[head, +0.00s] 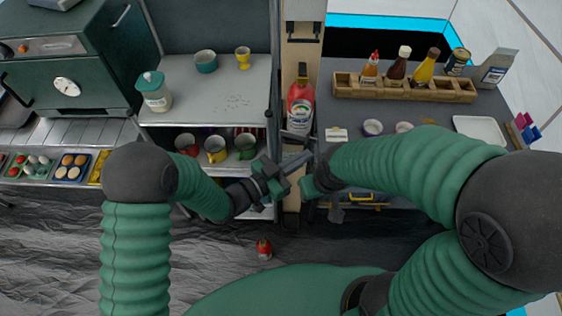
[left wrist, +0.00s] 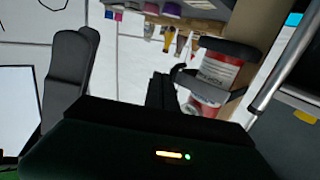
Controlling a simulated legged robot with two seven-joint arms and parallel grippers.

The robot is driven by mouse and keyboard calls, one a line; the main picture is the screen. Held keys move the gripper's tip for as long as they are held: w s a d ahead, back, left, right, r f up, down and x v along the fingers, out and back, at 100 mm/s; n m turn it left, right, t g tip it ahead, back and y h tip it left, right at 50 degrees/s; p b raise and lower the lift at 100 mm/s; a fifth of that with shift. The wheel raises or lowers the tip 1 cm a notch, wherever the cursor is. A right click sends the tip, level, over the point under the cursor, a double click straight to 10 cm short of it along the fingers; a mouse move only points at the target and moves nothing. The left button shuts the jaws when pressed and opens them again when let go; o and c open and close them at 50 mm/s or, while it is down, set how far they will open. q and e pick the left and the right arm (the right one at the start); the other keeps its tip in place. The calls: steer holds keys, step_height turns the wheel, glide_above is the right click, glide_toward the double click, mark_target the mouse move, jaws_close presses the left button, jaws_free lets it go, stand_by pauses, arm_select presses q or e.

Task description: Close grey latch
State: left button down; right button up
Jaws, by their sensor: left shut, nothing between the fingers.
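A red extinguisher-like bottle (head: 300,104) with a white label stands upright against the wooden post. It also shows in the left wrist view (left wrist: 216,76), with a dark grey band (left wrist: 228,48) around it. A grey latch-like piece (left wrist: 184,76) sticks out at the band's left side; I cannot tell whether it is fastened. My left gripper (head: 300,160) is shut and empty, just below the bottle. Its dark fingers (left wrist: 161,90) point toward the latch-like piece, and contact cannot be told. My right gripper (head: 310,185) is near the post to the right; its fingers are not clear.
A wooden rack (head: 404,90) with several sauce bottles stands on the right counter. A metal shelf unit (head: 200,105) with cups and a jar is at the left. The wooden post (head: 291,215) stands between them. A small red object (head: 264,249) lies on the floor.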

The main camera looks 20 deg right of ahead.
arm_select(q)
steer(key=b+x, duration=0.1)
steer(key=x, duration=0.1)
steer(key=shift+w+d, duration=0.25)
arm_select(e)
steer(key=shift+a+f, duration=0.2)
steer(key=shift+f, duration=0.5)
arm_select(q)
steer(key=shift+a+r, duration=0.1)
steer(key=shift+a, duration=0.15)
arm_select(e)
steer(key=shift+a, duration=0.25)
